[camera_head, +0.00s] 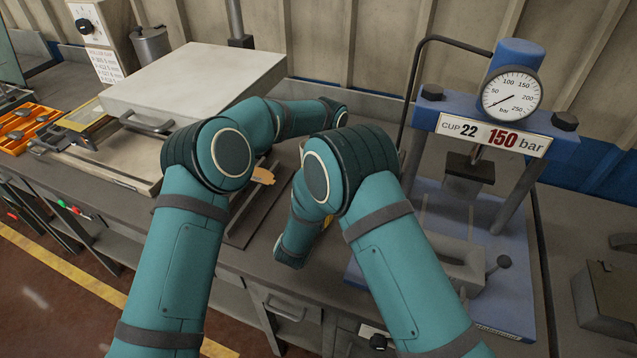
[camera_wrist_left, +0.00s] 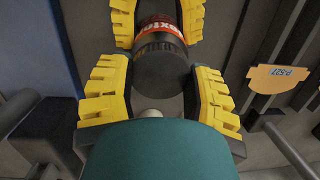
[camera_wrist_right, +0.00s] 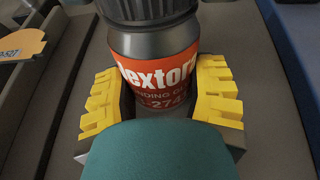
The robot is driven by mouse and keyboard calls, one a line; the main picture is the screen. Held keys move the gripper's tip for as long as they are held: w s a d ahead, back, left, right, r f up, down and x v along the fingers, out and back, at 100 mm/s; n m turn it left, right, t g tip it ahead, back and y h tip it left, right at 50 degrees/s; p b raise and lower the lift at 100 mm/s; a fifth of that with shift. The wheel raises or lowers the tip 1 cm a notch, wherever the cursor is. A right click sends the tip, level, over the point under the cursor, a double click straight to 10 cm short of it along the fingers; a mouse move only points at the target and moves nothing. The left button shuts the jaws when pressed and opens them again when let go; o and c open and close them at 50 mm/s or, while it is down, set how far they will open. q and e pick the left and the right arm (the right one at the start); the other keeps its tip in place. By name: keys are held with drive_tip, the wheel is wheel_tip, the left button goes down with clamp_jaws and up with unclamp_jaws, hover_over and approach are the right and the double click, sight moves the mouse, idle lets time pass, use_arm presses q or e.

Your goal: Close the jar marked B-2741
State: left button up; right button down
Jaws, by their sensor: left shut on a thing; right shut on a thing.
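The jar (camera_wrist_right: 158,75) is grey with an orange label. My right gripper (camera_wrist_right: 160,88) is shut around the jar's body with yellow fingers on both sides. A dark round lid (camera_wrist_left: 163,68) sits against the jar's top, in line with it. My left gripper (camera_wrist_left: 163,82) has its yellow fingers on both sides of the lid and is shut on it. I cannot tell how tightly the lid sits. In the head view my arms hide the jar and lid.
A blue press with a gauge (camera_head: 510,93) stands at the right. A large pale-lidded box (camera_head: 195,80) and an orange tray (camera_head: 28,125) are at the left. An orange tag (camera_wrist_left: 277,78) lies on the bench beside the jar.

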use_arm(q)
drive_tip(key=m, duration=0.7)
drive_tip(key=shift+s, duration=0.1)
drive_tip(key=m, duration=0.7)
drive_tip(key=shift+f, duration=0.1)
drive_tip(key=o, duration=1.2)
drive_tip(key=shift+w+d+r, duration=0.15)
drive_tip(key=shift+w+r, duration=0.05)
drive_tip(key=shift+r, duration=0.95)
drive_tip(key=shift+w+d+r, duration=0.1)
drive_tip(key=shift+w+r, duration=0.05)
drive_tip(key=shift+r, duration=1)
drive_tip(key=shift+o, duration=0.5)
